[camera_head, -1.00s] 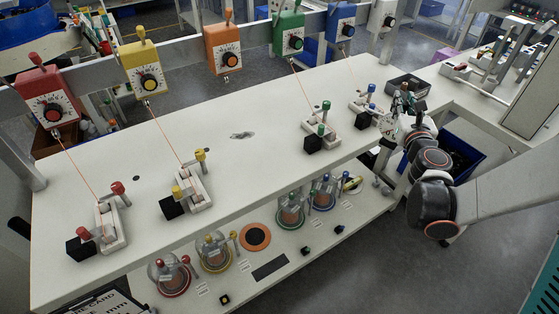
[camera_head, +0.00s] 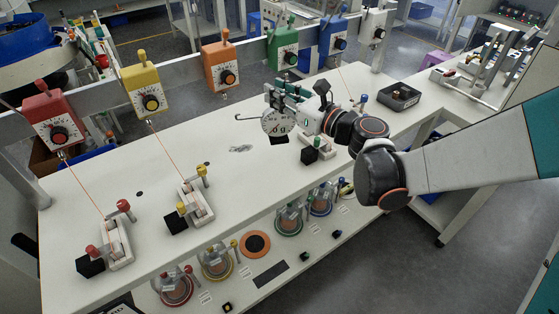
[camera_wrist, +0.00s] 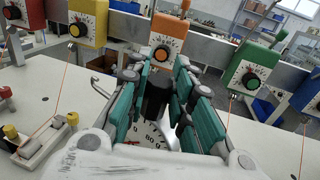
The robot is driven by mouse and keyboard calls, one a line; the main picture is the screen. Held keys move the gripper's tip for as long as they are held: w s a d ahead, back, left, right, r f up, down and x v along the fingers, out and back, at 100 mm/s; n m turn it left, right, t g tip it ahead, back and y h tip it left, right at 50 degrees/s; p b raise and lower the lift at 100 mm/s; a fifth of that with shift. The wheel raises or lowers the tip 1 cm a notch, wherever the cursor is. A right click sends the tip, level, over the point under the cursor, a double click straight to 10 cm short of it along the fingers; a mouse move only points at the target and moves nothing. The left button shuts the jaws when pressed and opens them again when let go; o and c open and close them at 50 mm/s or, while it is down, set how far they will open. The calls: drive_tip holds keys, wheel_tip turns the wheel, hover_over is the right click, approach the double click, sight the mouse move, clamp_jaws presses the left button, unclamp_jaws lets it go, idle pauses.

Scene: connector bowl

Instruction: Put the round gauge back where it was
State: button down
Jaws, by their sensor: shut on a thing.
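The round gauge (camera_head: 277,123) has a white dial with black marks, and a thin metal hook sticks out to its left. My gripper (camera_head: 286,93), with green-padded fingers, is shut on it and holds it above the middle of the bench. In the wrist view, a black part of the gauge (camera_wrist: 156,98) stands between the fingers, and its dial (camera_wrist: 158,134) is partly hidden by them. The orange box (camera_head: 220,65) hangs on the rail behind and left of my gripper, with no cord seen below it.
Yellow (camera_head: 146,90), red (camera_head: 52,118), green (camera_head: 284,48), blue (camera_head: 333,36) and white (camera_head: 374,30) boxes also hang on the rail. Clamp blocks stand on the bench (camera_head: 150,225). A black tray (camera_head: 399,97) is at the right. Glass domes (camera_head: 216,262) stand on the lower shelf.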

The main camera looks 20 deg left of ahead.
wheel_tip(320, 180, down, 17)
drive_tip(key=b, duration=1)
drive_tip(key=shift+b, duration=0.35)
drive_tip(key=shift+f, duration=0.2)
drive_tip(key=c, duration=1.4)
unclamp_jaws()
drive_tip(key=shift+r, duration=0.15)
drive_tip(key=p+v, duration=0.2)
drive_tip(key=v, duration=1)
